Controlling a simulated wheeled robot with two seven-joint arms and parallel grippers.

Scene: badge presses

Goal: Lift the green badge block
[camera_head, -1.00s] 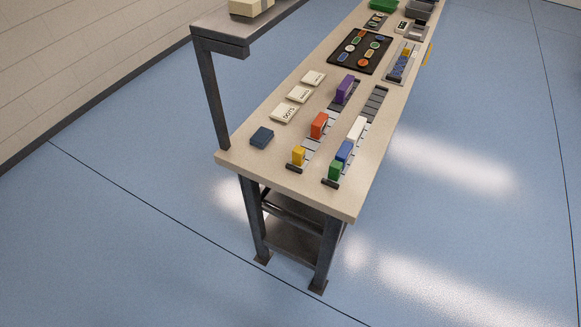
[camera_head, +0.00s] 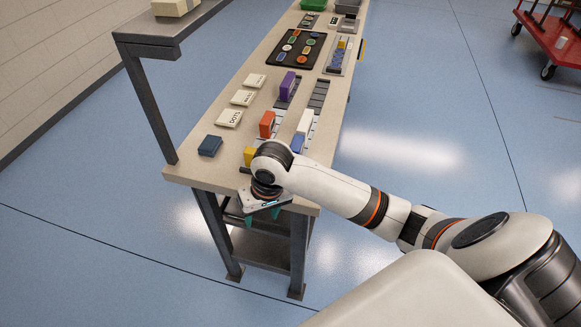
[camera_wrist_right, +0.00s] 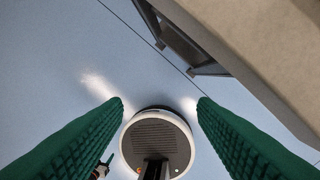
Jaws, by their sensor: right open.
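The green badge block does not show now; my right arm covers the near end of the right-hand rail where it stood. The blue block (camera_head: 297,144) and white block (camera_head: 304,122) of that rail still show. My right gripper (camera_head: 262,217) hangs at the near end of the table, pointing down, in front of the edge. In the right wrist view its two green ribbed fingers (camera_wrist_right: 160,103) are wide apart with nothing between them but floor and part of my base below. My left gripper is not in view.
The table (camera_head: 225,150) carries a yellow block (camera_head: 249,156), an orange block (camera_head: 267,124), a purple block (camera_head: 287,86), a dark blue box (camera_head: 210,146) and cream labelled blocks (camera_head: 229,119). A shelf post (camera_head: 150,105) stands at left. A red cart (camera_head: 560,40) is far right.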

